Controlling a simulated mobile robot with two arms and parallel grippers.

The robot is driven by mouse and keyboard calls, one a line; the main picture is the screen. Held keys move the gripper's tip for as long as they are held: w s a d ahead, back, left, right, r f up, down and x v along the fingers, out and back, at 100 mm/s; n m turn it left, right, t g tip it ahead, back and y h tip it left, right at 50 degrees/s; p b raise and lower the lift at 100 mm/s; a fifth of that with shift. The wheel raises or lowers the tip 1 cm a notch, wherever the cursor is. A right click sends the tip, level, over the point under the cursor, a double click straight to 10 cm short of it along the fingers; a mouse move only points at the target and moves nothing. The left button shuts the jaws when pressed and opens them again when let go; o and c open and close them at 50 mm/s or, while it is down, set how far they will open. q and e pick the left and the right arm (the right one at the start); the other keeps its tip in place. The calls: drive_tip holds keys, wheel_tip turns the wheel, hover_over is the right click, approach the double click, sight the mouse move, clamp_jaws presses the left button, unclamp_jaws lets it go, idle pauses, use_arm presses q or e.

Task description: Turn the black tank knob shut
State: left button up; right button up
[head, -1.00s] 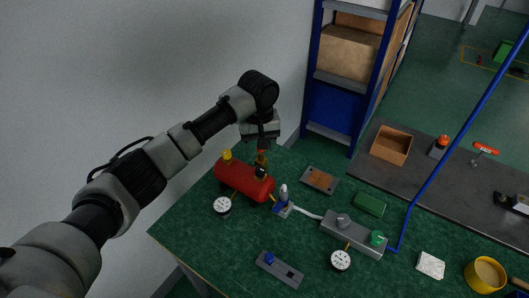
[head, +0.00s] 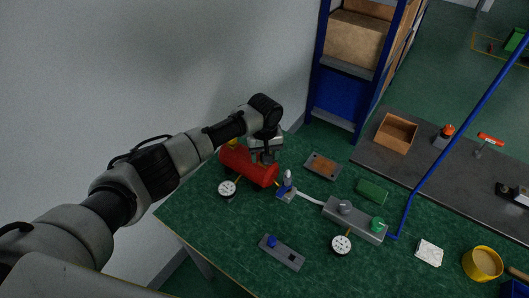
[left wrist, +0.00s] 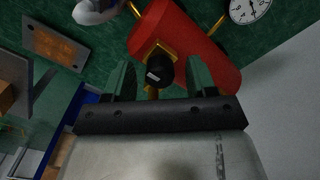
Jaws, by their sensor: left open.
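The black tank knob (left wrist: 160,68) sits on a brass fitting on the red tank (left wrist: 205,48). In the left wrist view the knob lies between the two spread fingers of my left gripper (left wrist: 160,78); I cannot tell whether they touch it. In the head view the red tank (head: 240,165) lies at the back left of the green bench. My left gripper (head: 266,160) points down over the tank's right part and hides the knob there. My right gripper is in neither view.
White-faced gauges (head: 228,188) stand by the tank and the grey manifold (head: 352,221). A small blue-based valve (head: 286,192) is close right of the tank. A brown-topped plate (head: 322,165) lies behind.

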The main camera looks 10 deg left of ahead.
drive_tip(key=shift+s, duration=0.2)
use_arm(q)
drive_tip(key=shift+c, duration=1.4)
drive_tip(key=c, duration=0.6)
drive_tip(key=shift+c, duration=0.2)
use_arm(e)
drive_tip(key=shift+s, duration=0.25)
